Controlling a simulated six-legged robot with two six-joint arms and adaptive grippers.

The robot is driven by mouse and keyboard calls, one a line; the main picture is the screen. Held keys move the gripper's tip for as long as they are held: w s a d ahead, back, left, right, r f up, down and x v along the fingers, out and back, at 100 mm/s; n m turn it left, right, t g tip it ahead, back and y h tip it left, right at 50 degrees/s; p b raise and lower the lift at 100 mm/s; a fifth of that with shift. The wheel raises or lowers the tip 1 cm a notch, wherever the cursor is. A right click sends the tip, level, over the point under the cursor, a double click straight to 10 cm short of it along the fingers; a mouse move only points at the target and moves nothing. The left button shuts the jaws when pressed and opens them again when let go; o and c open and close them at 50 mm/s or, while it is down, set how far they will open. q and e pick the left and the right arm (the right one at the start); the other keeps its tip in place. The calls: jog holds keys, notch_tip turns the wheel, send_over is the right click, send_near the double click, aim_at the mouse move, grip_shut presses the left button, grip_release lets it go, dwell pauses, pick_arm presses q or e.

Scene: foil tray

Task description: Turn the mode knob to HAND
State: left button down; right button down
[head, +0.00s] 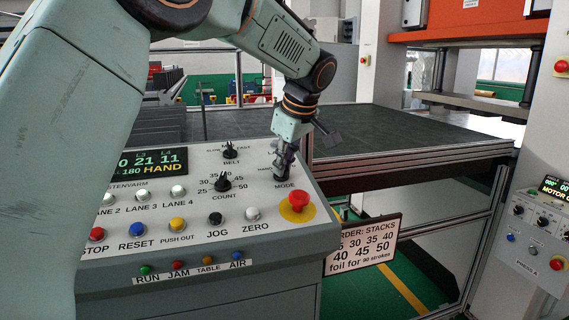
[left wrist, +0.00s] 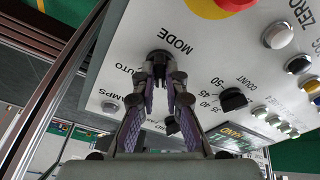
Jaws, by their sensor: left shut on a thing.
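The black mode knob (left wrist: 158,62) sits on the light panel beside the label MODE in the left wrist view. My left gripper (left wrist: 160,82) has its two fingers closed around it, one on each side. In the head view my left gripper (head: 284,165) comes down onto the knob above the label MODE and hides most of it. The labels AUTO and LAMPS show around the knob in the wrist view; the knob's exact pointer direction is hard to tell. The panel display (head: 152,163) shows HAND in yellow. My right gripper is not in view.
A red emergency stop (head: 297,203) on a yellow base stands close to the mode knob. The count knob (head: 222,182) and belt knob (head: 229,152) are to its left. Several push buttons line the panel front. A dark table (head: 420,135) lies behind.

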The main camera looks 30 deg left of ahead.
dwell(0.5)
pick_arm(q)
jog(key=c, duration=1.8)
grip_release()
jog(key=o, duration=0.4)
jog(key=shift+a, duration=0.25)
jog(key=shift+d, duration=0.15)
jog(key=shift+d+r, duration=0.15)
jog(key=shift+r, duration=0.05)
jog(key=v, duration=1.1)
jog(key=shift+r, duration=0.2)
jog(key=shift+s+d, duration=0.1)
